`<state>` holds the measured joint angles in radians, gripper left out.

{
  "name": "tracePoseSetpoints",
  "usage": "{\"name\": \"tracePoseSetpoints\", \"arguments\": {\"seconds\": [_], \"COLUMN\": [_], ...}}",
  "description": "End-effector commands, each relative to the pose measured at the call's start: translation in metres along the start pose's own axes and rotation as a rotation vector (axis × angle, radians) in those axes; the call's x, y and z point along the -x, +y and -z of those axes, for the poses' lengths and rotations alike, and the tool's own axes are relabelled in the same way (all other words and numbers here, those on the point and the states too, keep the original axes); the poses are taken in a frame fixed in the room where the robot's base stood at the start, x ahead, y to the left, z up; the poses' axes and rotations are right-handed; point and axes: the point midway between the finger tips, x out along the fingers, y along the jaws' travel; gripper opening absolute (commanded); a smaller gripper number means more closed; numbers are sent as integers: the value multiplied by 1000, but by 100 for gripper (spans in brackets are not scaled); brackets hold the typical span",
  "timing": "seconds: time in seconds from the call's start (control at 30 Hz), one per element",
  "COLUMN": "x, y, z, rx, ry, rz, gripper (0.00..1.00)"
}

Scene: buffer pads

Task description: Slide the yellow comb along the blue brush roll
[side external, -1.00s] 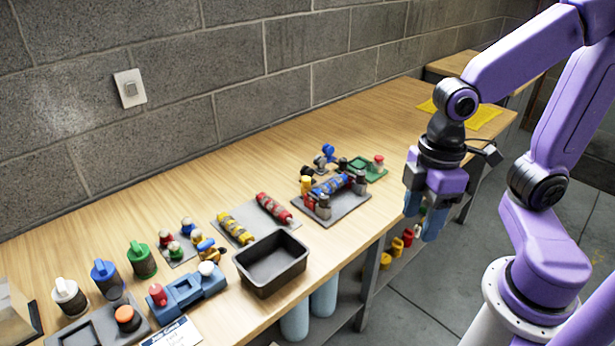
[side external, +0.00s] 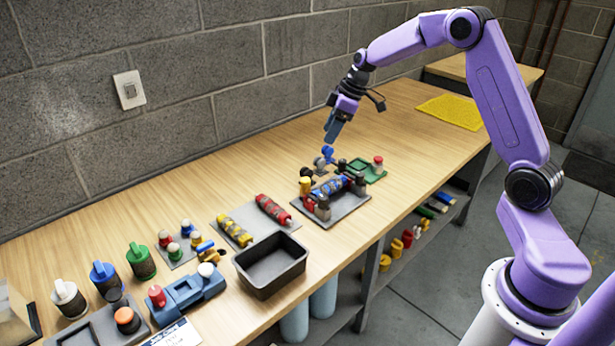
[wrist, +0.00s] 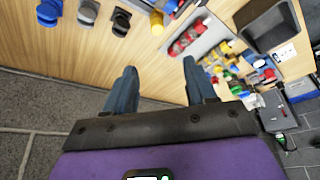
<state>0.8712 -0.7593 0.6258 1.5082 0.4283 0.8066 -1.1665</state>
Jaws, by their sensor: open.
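The blue brush roll (side external: 330,187) lies across a dark grey tray (side external: 345,207) on the bench, between dark end posts. A yellow piece (side external: 305,185) stands at the tray's left end and looks like the yellow comb, though its shape is too small to be sure. It also shows at the top of the wrist view (wrist: 157,24). A bit of the blue roll (wrist: 172,6) shows beside it there. My gripper (side external: 333,134) is open and empty, pointing down above the bench behind the tray, apart from both. Its two fingers (wrist: 160,78) are spread.
Blue (side external: 327,152), grey (side external: 319,163) and black (side external: 307,173) pieces stand behind the tray. A green tray with a red knob (side external: 378,161) is to the right. Red (side external: 272,209) and yellow (side external: 234,230) rolls and a dark bin (side external: 270,264) are to the left. Bench by the wall is clear.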

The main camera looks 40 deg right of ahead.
Motion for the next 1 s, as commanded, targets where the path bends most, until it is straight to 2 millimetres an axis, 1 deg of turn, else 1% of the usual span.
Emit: {"name": "tracePoseSetpoints", "arguments": {"seconds": [0.03, 0.13, 0.27, 0.8, 1.0], "x": [-2, -8, -25, -124, -154], "y": [4, 5, 4, 4, 4], "z": [-2, -3, -3, -3, -2], "rx": [-1, -1, -1, -1, -1], "ry": [2, 2, 1, 0, 1], "rz": [-3, -3, -1, -1, -2], "gripper": [56, 56, 56, 56, 56]}}
